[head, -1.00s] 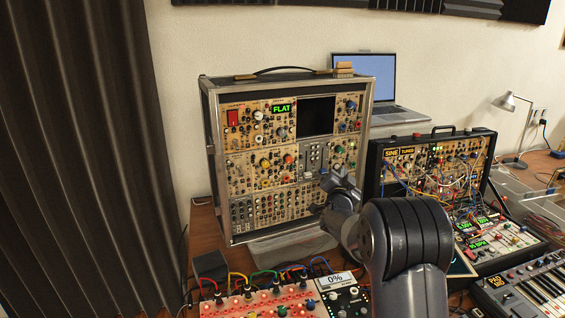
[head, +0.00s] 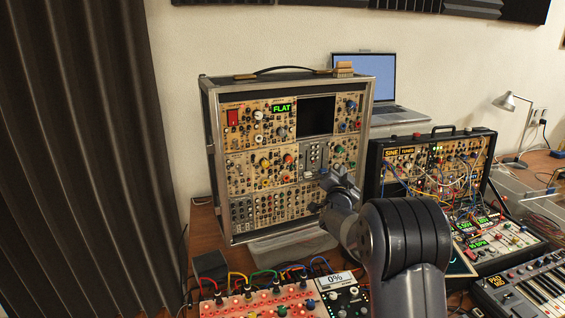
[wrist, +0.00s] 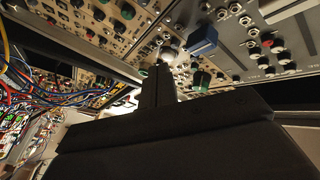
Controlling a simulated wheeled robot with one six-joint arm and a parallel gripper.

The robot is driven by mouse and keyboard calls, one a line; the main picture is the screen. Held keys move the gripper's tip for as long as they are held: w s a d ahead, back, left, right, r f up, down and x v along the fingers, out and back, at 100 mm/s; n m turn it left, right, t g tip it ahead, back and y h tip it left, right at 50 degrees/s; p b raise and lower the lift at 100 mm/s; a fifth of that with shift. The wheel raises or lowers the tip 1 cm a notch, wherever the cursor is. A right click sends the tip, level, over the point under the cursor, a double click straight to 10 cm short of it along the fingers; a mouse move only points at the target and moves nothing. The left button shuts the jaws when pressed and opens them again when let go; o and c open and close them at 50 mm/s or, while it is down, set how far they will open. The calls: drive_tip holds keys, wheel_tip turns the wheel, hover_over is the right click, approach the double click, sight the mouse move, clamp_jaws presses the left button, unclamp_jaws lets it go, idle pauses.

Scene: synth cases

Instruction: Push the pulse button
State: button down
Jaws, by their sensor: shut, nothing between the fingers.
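The tall synth case (head: 212,165) stands upright on the table, its tan front panels full of knobs, sockets and switches. No label that I can read marks the pulse button, so I cannot tell which control it is. My gripper (head: 331,177) is in front of the case's lower right part and hides some controls there. In the wrist view, my gripper's dark shut fingers (wrist: 158,72) point at the panel, with nothing held. A pale round control (wrist: 168,53) is close by the fingertips; contact cannot be told.
A smaller black case (head: 376,160) with many patch cables stands at the right, near my arm. A red-lit panel (head: 255,306) with cables lies in front. A laptop (head: 364,75) is behind, a lamp (head: 512,103) and keyboard (head: 530,290) further right.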

drive_tip(key=shift+w+a, duration=0.1)
drive_tip(key=shift+w, duration=0.15)
idle(0.3)
drive_tip(key=shift+s+b, duration=0.1)
drive_tip(key=shift+b, duration=0.2)
drive_tip(key=shift+s+d+b, duration=0.2)
drive_tip(key=shift+s+b, duration=0.15)
drive_tip(key=s+d+b, duration=0.1)
drive_tip(key=s+b, duration=0.2)
drive_tip(key=s+d+b, duration=0.1)
drive_tip(key=s, duration=0.1)
drive_tip(key=shift+s+d+b, duration=0.2)
drive_tip(key=shift+d+b, duration=0.1)
idle(1.8)
